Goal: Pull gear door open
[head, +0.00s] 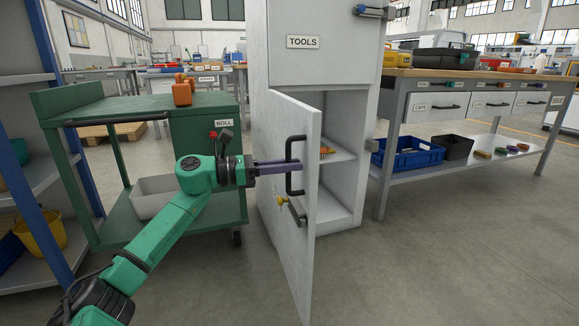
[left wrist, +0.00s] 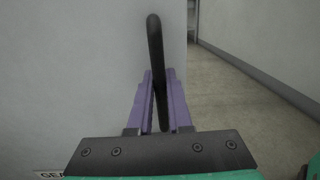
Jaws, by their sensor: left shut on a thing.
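The gear door (head: 299,200) is a light grey cabinet door in the head view, standing ajar and swung out toward me. Its black bar handle (head: 290,166) is upright on the door's outer face. My left gripper (head: 288,164) reaches in from the left with purple fingers and is shut on the handle. In the left wrist view the handle (left wrist: 155,50) stands between the two purple fingers of the left gripper (left wrist: 160,100). A label beginning "GEA" shows at the lower left there, mostly hidden. My right gripper is not in view.
The open cabinet (head: 340,150) has a shelf with a small orange item (head: 327,150). A green cart (head: 150,110) stands left, a workbench (head: 470,75) right. The floor (head: 420,270) in front is clear.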

